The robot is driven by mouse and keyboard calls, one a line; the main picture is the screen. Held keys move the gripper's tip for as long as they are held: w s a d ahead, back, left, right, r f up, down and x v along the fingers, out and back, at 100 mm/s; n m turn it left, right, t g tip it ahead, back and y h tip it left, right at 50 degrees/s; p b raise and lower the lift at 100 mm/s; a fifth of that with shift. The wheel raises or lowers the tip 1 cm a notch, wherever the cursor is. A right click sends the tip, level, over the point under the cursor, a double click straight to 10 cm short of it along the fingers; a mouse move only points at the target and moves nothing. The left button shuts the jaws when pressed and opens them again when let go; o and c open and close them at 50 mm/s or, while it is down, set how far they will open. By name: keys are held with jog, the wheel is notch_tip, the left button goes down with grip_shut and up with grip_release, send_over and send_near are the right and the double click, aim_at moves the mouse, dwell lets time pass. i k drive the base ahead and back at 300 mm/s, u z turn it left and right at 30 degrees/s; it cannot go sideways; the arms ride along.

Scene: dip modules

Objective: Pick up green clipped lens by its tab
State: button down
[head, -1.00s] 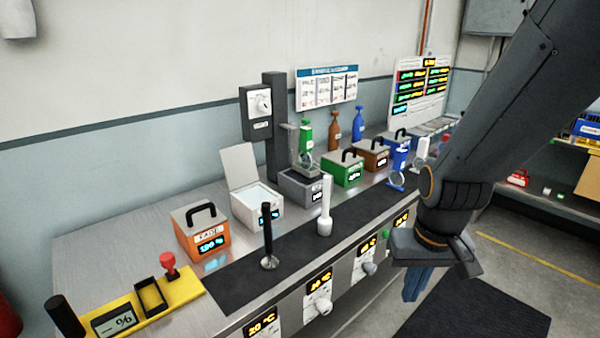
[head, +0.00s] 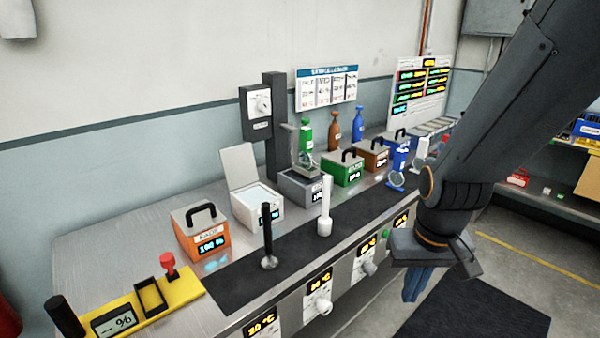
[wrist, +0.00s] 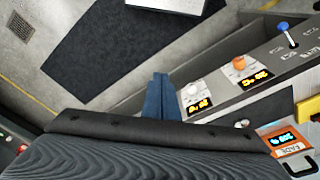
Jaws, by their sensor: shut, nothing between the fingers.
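My gripper (head: 412,285) hangs at the right of the head view, in front of the bench and below its top. Its blue fingers (wrist: 160,97) are together and empty in the wrist view. A small round lens (head: 304,159) hangs from a holder over the grey module (head: 301,187), in front of a green bottle (head: 306,134). I cannot tell whether it is the green clipped lens, and its tab is too small to make out. Another round lens (head: 397,180) is on a blue stand farther right. My gripper is well apart from both.
Orange (head: 200,235), white (head: 257,207) and green (head: 343,172) modules line the bench. A black wand (head: 267,235) and a white wand (head: 325,210) stand on the dark strip. Knobs (head: 320,308) stick out of the bench front. Floor is clear below my gripper.

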aim_at(305, 158)
jog(key=u, duration=0.05)
jog(key=i, duration=1.35)
jog(key=z, duration=0.2)
